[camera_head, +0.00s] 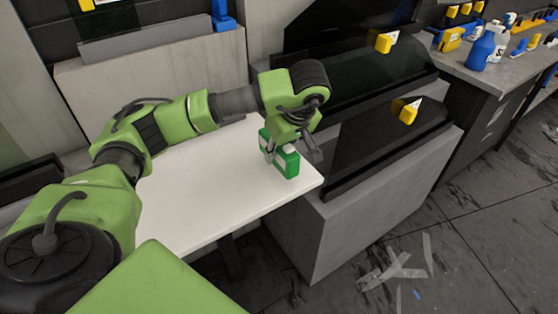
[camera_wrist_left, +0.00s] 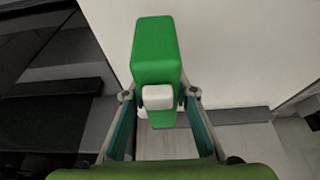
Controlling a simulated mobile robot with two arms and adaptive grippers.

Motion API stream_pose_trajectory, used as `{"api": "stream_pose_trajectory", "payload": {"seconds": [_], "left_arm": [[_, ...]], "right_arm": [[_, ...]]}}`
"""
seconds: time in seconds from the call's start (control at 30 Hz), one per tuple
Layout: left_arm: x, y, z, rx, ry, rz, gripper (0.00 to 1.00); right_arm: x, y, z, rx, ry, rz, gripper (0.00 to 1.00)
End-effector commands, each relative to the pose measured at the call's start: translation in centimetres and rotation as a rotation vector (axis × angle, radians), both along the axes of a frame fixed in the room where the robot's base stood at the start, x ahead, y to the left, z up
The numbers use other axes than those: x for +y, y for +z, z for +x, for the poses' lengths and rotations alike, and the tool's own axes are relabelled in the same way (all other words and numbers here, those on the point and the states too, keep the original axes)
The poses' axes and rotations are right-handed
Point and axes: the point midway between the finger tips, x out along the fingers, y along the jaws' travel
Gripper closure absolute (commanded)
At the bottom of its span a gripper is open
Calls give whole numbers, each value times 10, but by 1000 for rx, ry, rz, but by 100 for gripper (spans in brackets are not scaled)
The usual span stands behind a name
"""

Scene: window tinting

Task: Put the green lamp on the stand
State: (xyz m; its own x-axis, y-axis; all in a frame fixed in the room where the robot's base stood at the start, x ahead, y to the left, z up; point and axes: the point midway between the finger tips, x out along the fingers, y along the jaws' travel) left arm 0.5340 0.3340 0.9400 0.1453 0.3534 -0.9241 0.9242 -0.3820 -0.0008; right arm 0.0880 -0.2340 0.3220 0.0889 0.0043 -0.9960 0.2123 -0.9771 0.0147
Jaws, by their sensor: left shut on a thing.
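The green lamp (camera_head: 289,164), a box-like green body with a white part, is at the right end of a white tabletop (camera_head: 190,205). My left gripper (camera_head: 287,147) reaches down over it with its fingers shut on it. In the left wrist view the lamp (camera_wrist_left: 155,52) sits between the two fingers of the gripper (camera_wrist_left: 159,95), its white knob facing the camera. I cannot tell whether the lamp touches the tabletop or hangs just above it. No separate stand can be made out with certainty. My right gripper is not in view.
A grey block (camera_head: 375,185) with dark glass panels (camera_head: 385,130) and yellow tools (camera_head: 405,111) stands just right of the tabletop. A counter (camera_head: 500,72) with several bottles is at the far right. Clear film scraps (camera_head: 400,268) lie on the floor. The tabletop's left part is clear.

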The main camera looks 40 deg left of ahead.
Motion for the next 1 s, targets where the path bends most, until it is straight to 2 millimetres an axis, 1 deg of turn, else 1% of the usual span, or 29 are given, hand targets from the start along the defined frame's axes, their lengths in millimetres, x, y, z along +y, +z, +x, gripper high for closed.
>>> {"api": "stream_pose_trajectory", "payload": {"seconds": [0.1, 0.2, 0.3, 0.57, 0.7, 0.73, 0.77, 0.8, 1.0], "left_arm": [[4, -11, 8, 3, 0, 2, 100], [3, -27, 6, 5, -1, 1, 100], [3, -36, 6, 1, -1, 2, 100], [3, -39, 7, -2, -2, 0, 100], [3, -44, 7, -2, -1, 0, 100], [3, -43, 7, -1, -1, 1, 69], [3, -43, 7, 0, -1, 1, 61], [3, -43, 7, 0, -1, 1, 57], [3, -42, 7, 0, -1, 1, 57]], "right_arm": [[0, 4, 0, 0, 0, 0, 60], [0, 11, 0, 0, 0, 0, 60], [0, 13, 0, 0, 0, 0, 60], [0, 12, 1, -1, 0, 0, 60], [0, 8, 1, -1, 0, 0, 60], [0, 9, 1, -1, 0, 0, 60], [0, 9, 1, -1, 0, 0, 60], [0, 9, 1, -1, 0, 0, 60], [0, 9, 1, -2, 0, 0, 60]]}}
